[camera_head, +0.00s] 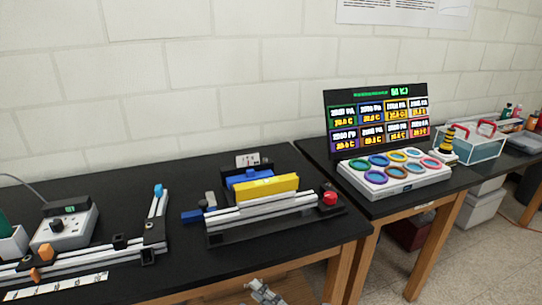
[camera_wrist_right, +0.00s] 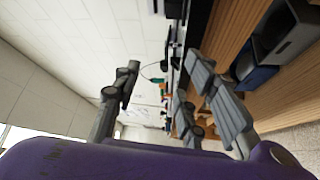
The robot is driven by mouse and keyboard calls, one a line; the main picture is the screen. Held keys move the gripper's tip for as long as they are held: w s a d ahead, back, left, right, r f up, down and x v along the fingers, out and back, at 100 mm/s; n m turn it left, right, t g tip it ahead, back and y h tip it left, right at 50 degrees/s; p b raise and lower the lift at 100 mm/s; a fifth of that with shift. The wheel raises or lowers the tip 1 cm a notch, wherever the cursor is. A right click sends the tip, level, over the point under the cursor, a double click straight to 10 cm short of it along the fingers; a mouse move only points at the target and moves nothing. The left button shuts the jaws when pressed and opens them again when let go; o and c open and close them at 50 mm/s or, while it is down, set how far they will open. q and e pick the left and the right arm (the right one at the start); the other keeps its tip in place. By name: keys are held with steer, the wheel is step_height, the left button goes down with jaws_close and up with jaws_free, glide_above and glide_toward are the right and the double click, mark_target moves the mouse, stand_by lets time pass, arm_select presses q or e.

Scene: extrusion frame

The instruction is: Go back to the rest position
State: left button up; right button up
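My right gripper (camera_wrist_right: 162,80) shows in the right wrist view with its grey fingers spread wide and nothing between them. In the head view a grey gripper (camera_head: 265,292) shows at the bottom edge, low in front of the black table (camera_head: 190,270), apart from the things on it; it appears to be my right one. My left gripper is not in the head view. The extrusion frame (camera_head: 150,240) lies on the left of the table, with an orange piece and a blue piece on it.
A fixture with a yellow block (camera_head: 265,187) and red knob (camera_head: 329,198) stands mid-table. A grey control box (camera_head: 64,228) is at left. On the right table stand a screen (camera_head: 378,115), a tray of coloured rings (camera_head: 395,181) and a clear bin (camera_head: 482,150).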

steer(key=s+d+f+m+t+h+p, duration=0.1)
steer(key=s+d+f+m+h, duration=0.5)
steer(key=d+m, duration=0.25)
steer(key=s+d+f+m+t+h+p, duration=0.1)
steer(key=s+d+f+m+h, duration=0.45)
steer(key=d+f+m, duration=0.35)
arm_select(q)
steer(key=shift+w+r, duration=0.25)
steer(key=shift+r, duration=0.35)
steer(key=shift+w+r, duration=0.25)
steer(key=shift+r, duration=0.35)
arm_select(e)
steer(key=s+d+f+m+g+h, duration=0.1)
steer(key=s+d+f+m+g, duration=0.1)
steer(key=s, duration=0.5)
steer(key=s+d+f+m+g+h, duration=0.2)
steer(key=s+d+f+m+g, duration=0.1)
steer(key=s+m, duration=0.3)
steer(key=shift+s+f, duration=0.9)
steer(key=shift+s, duration=0.35)
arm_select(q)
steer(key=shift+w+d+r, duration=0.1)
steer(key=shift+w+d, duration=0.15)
arm_select(e)
steer(key=shift+m+h, duration=0.25)
